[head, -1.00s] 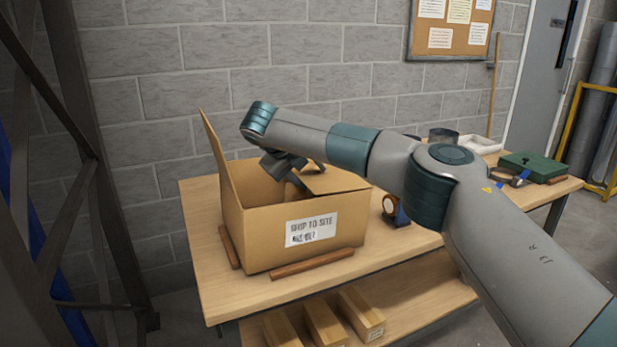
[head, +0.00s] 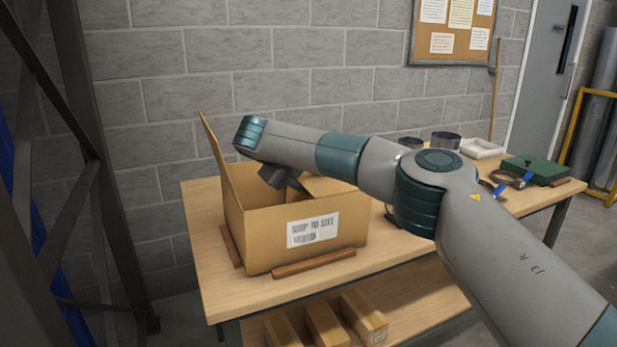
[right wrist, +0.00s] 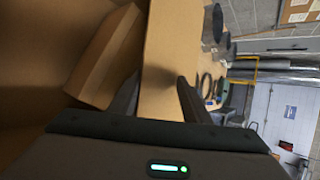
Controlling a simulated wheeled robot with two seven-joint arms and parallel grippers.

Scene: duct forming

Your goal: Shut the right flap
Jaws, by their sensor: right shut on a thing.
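The open cardboard box (head: 262,241) stands on the table with a white label on its front. Its left flap (head: 214,150) stands up, leaning slightly outward. The right flap (head: 325,187) is partly hidden under my right forearm and slopes over the opening. My right gripper (head: 290,187) is low over the box opening, its fingertips hidden in the head view. In the right wrist view the flap's cardboard (right wrist: 163,60) lies between the two fingers of the gripper (right wrist: 157,88), which is shut on it. Another cardboard panel (right wrist: 108,58) shows beside it. My left gripper is out of view.
Wooden strips (head: 313,264) lie against the box's base on the table (head: 215,275). A green case (head: 536,169), a white tray (head: 482,148) and round metal pieces (head: 445,139) are at the table's right. Long blocks (head: 362,316) lie on the lower shelf. A dark rack stands left.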

